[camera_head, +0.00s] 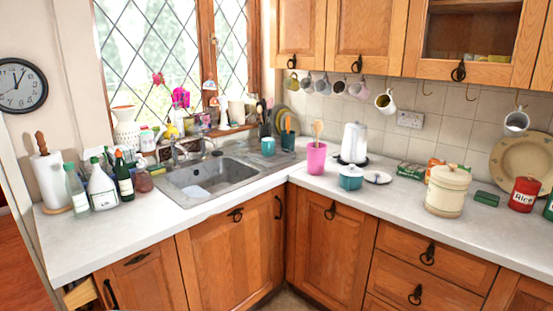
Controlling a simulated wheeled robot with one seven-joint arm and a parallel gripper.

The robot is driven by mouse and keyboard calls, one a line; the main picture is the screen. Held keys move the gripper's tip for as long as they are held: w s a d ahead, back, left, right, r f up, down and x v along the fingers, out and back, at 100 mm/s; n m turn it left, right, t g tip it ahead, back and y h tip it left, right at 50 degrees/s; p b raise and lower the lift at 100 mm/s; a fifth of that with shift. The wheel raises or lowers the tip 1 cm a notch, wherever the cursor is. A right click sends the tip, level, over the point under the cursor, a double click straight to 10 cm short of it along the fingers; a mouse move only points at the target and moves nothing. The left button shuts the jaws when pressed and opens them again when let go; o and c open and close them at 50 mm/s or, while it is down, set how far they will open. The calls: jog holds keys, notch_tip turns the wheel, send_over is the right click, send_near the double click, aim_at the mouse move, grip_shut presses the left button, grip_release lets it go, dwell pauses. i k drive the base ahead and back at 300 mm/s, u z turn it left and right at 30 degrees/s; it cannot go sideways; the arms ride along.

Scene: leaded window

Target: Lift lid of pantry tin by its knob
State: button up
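A cream, round tin (445,197), which looks like the pantry tin, stands upright on the right-hand worktop. Its cream lid (449,178) sits on top, with a small knob at the centre (451,167). A darker band runs around the tin near its top, and small handles or clasps seem to show at its sides. My gripper is not in view, so its place and state do not show.
A red Rice tin (524,195) and a dark green box (486,199) stand to the tin's right. Packets (411,171) lie behind left, near a small teal lidded pot (350,180). Mugs (386,101) hang above. The worktop (400,208) left of the tin is clear.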

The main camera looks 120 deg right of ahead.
aim_at(450, 174)
jog(key=z, duration=5.5)
jog(key=i, duration=2.25)
